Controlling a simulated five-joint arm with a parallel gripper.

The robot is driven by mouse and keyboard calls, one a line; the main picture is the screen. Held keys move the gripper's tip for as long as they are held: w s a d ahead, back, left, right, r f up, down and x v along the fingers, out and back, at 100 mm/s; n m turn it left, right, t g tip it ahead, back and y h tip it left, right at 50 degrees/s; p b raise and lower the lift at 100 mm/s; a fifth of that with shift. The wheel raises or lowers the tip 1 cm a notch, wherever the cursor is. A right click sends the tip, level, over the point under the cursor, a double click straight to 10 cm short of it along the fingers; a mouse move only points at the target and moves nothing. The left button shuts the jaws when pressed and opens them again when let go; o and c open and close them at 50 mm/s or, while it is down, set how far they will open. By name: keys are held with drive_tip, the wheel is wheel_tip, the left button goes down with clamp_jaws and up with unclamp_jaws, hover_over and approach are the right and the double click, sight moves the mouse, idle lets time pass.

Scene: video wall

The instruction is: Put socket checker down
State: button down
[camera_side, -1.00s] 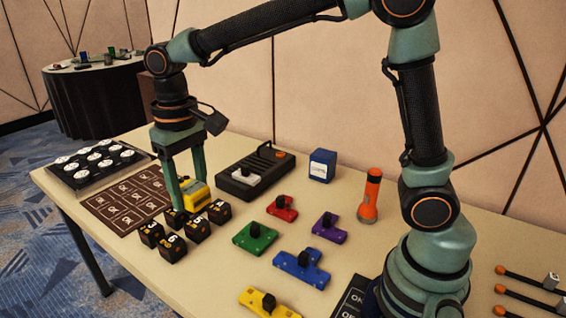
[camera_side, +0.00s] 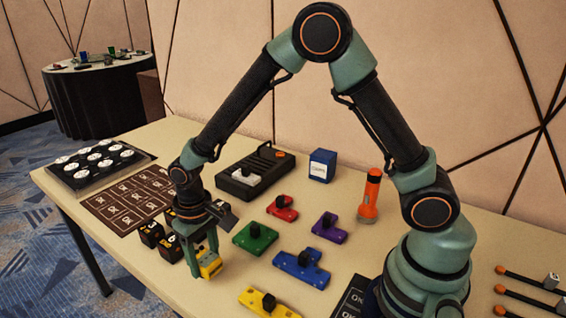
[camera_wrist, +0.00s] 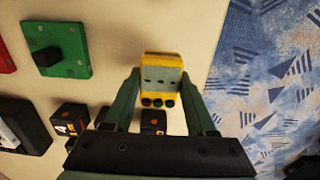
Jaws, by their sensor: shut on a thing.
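The socket checker (camera_side: 211,265) is a small yellow block with a grey face. It also shows in the wrist view (camera_wrist: 161,78), with its grey face and a row of small dark, red and green spots. My gripper (camera_side: 203,253) is shut on it, with a green finger on each side.
Black number cubes (camera_side: 152,234) stand just left of my gripper, partly hidden by it. Green (camera_side: 255,238), blue (camera_side: 301,269) and yellow (camera_side: 262,303) knobbed pieces lie to the right. The table's front edge is close; the wrist view shows blue carpet (camera_wrist: 265,70) beyond it.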

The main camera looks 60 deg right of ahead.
drive_tip(key=shift+f, duration=0.75)
drive_tip(key=shift+f, duration=0.1)
drive_tip(key=shift+c, duration=1)
unclamp_jaws()
